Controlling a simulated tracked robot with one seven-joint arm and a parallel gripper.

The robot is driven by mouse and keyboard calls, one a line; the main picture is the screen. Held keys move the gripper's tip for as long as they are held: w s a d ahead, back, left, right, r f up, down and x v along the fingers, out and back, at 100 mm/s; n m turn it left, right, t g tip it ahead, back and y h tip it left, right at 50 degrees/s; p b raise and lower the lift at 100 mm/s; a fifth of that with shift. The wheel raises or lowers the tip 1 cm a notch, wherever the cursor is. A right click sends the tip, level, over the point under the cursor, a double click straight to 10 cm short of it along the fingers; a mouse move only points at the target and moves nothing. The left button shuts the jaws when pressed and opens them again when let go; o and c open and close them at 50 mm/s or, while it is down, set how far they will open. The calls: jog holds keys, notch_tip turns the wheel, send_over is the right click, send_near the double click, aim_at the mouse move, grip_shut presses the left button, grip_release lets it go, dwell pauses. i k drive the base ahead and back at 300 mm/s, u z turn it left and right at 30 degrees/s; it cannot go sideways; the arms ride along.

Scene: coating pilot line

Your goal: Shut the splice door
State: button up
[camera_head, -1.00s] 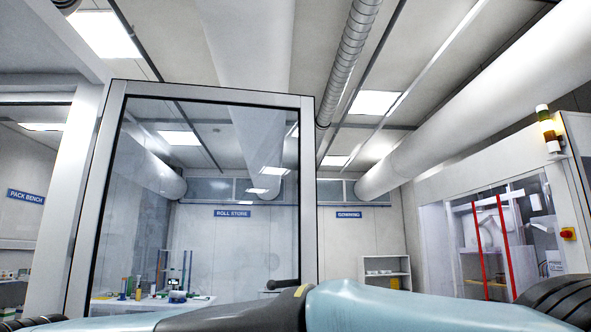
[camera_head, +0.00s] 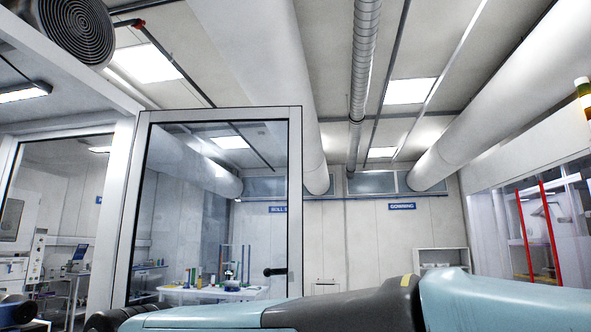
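The splice door (camera_head: 296,200) appears to be the tall glass panel in a pale metal frame, in the middle-left of the head view. Its left side is beside a pale post (camera_head: 115,215). A black lever handle (camera_head: 275,271) is low on its right side. I cannot tell for certain how far the door stands open. My arm crosses the bottom of the view in pale blue and dark grey and hides the door's lower edge. My gripper's fingers are not visible, so its contact with the door cannot be seen.
A white table (camera_head: 215,292) with small items shows through the glass. Another glazed frame (camera_head: 62,130) is at the left, with benches and equipment behind it. A shelf unit (camera_head: 443,257) stands at the back. A glazed enclosure with red uprights (camera_head: 538,235) is at the right.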

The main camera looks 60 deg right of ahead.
aim_at(293, 115)
jog(key=z, duration=0.05)
jog(key=k, duration=0.4)
jog(key=u, duration=0.55)
jog(key=i, duration=0.1)
jog(key=z, duration=2.15)
jog(key=i, duration=0.8)
jog(key=z, duration=0.05)
